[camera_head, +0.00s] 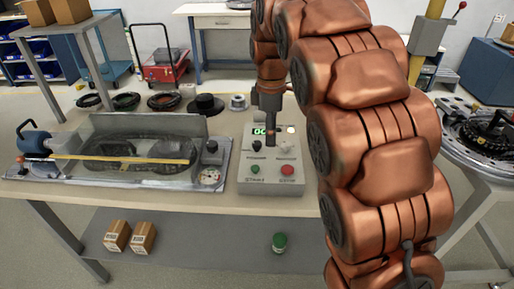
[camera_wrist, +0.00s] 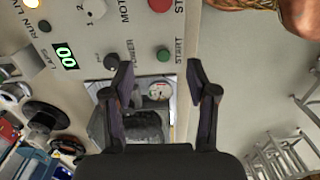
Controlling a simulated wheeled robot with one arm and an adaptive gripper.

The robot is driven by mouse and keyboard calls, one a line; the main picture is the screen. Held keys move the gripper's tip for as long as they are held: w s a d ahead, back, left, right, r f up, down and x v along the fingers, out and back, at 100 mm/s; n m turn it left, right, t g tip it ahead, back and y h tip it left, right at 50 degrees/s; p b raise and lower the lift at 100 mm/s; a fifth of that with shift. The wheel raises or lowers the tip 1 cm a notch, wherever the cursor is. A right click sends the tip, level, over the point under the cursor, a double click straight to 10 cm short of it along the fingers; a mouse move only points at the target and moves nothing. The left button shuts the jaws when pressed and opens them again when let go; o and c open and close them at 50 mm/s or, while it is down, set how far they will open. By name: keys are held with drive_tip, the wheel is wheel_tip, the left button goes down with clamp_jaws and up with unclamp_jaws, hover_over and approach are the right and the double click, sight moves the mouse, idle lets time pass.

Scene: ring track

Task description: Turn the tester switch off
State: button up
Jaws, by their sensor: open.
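The tester's control box (camera_head: 271,185) stands on the table, pale grey, with a lit green display, a green START button, a red button and small dark controls. In the wrist view a dark switch (camera_wrist: 110,60) sits beside the POWER label, near the left fingertip; its on or off position is too small to tell. The START button (camera_wrist: 162,55) and the display (camera_wrist: 64,57) also show there. My gripper (camera_wrist: 158,72) is open and empty, its fingertips spread over the panel. In the head view my gripper (camera_head: 270,138) hangs above the box and hides part of its top.
A clear-covered rig (camera_head: 150,155) with a blue motor stands left of the box. Dark rings (camera_head: 165,101) and a black stepped disc (camera_head: 205,106) lie behind. Small cartons and a green jar sit on the shelf below. A round fixture stands on the right-hand table.

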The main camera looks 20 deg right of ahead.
sight(257, 143)
drive_tip(key=w+f+n, duration=0.1)
drive_tip(key=w+n, duration=0.1)
drive_tip(key=w, duration=0.1)
drive_tip(key=w+f+n+b, duration=0.1)
drive_tip(key=w, duration=0.2)
drive_tip(key=w+a+f+n, duration=0.1)
drive_tip(key=w+n, duration=0.1)
drive_tip(key=w, duration=0.1)
drive_tip(key=shift+w+f+n+b, duration=0.25)
drive_tip(key=shift+f+n+b, duration=0.05)
drive_tip(key=shift+f+b, duration=0.1)
drive_tip(key=shift+f+p, duration=0.6)
drive_tip(key=shift+f, duration=3.25)
clamp_jaws()
